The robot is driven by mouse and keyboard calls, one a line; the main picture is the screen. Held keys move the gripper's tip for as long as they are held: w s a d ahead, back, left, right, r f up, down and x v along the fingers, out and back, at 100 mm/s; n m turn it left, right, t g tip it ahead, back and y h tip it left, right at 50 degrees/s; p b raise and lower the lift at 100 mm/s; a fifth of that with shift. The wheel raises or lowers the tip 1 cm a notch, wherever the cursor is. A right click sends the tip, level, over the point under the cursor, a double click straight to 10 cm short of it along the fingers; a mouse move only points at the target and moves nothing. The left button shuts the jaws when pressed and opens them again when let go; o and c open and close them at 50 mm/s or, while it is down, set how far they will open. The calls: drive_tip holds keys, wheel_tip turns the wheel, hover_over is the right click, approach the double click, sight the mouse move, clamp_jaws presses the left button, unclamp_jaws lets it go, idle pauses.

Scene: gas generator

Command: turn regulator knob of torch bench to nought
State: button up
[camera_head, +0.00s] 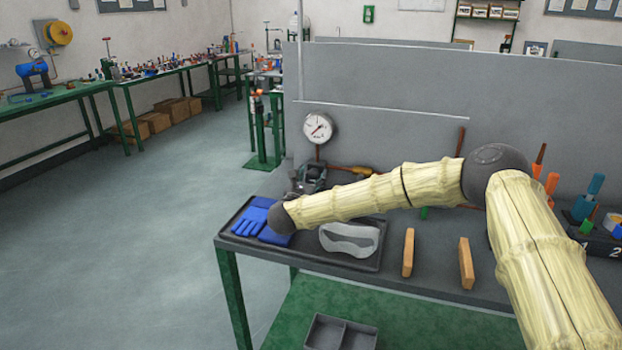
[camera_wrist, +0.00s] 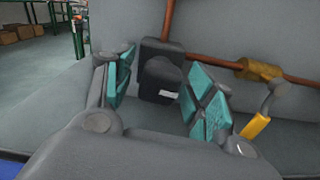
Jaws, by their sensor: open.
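The regulator knob (camera_wrist: 158,78) is a dark grey, blocky knob on a dark body in the wrist view, with a small white label on its lower part. A copper pipe rises from that body. My gripper (camera_wrist: 165,90) is open, with one teal-padded finger to the left of the knob and one to the right. I cannot tell whether either pad touches it. In the head view my gripper (camera_head: 309,180) is at the back left of the bench and largely hides the regulator. A round white gauge (camera_head: 318,128) with a red needle stands above it.
A dark tray (camera_head: 365,265) holds blue gloves (camera_head: 250,220) and grey goggles (camera_head: 349,239). Two wooden blocks (camera_head: 408,252) stand to the right. A yellow-handled valve (camera_wrist: 256,126) and a brass fitting (camera_wrist: 258,70) lie right of the gripper. A grey panel (camera_head: 390,130) rises behind.

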drive_tip(key=c, duration=1)
drive_tip(key=shift+n, duration=0.3)
drive_tip(key=n+b, duration=0.2)
drive_tip(key=n, duration=0.1)
drive_tip(key=shift+f, duration=0.1)
drive_tip(key=n+b, duration=0.1)
drive_tip(key=n, duration=0.5)
drive_tip(key=shift+b, duration=0.3)
drive_tip(key=n, duration=0.5)
drive_tip(key=shift+a, duration=0.1)
drive_tip(key=shift+n+p, duration=0.4)
drive_tip(key=shift+n, duration=1.8)
